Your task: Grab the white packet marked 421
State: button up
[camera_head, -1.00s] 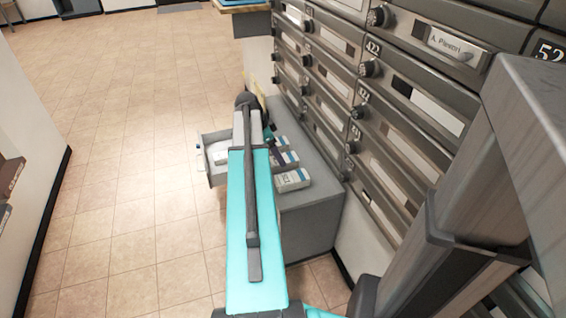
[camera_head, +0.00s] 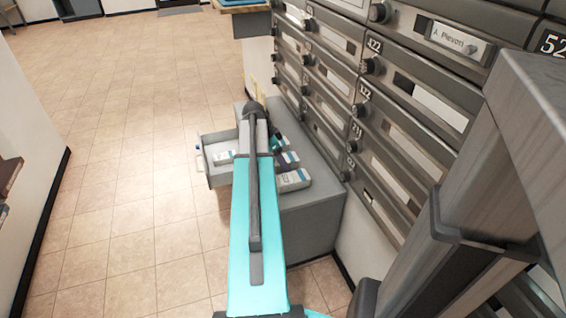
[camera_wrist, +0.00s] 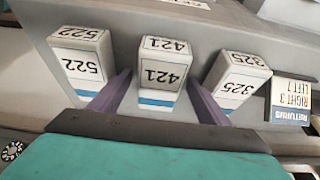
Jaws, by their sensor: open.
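The white packet marked 421 (camera_wrist: 164,66) stands in the middle of a row in the wrist view, its number upside down and a blue band near its lower edge. My gripper (camera_wrist: 159,82) is open, with one purple finger at each side of this packet's lower part. The fingers lie between it and its neighbours. I cannot tell whether they touch it. In the head view my arm hides the gripper and part of the packets, and I cannot pick out 421 there.
White packets marked 522 (camera_wrist: 80,62) and 325 (camera_wrist: 238,78) stand close on either side. A "RETURNS" label (camera_wrist: 290,102) is at the right. In the head view, a grey cabinet (camera_head: 312,215) with an open drawer (camera_head: 222,178) stands beside the mailbox wall (camera_head: 400,110). The tiled floor at left is clear.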

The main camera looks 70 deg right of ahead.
jog(key=c, duration=1.2)
jog(key=shift+r, duration=0.1)
jog(key=shift+r+p, duration=0.3)
jog(key=shift+r, duration=0.25)
jog(key=v, duration=0.1)
jog(key=p+v, duration=0.1)
jog(key=shift+s+r, duration=0.15)
jog(key=shift+r, duration=0.15)
jog(key=w+a, duration=0.2)
jog(key=a, duration=0.2)
jog(key=w+a+p, duration=0.1)
jog(key=w+a, duration=0.2)
jog(key=a, duration=0.1)
jog(key=w+a+r+p, duration=0.1)
jog(key=w+a, duration=0.2)
jog(key=a, duration=0.2)
jog(key=shift+a+r, duration=0.1)
jog(key=shift+w, duration=0.1)
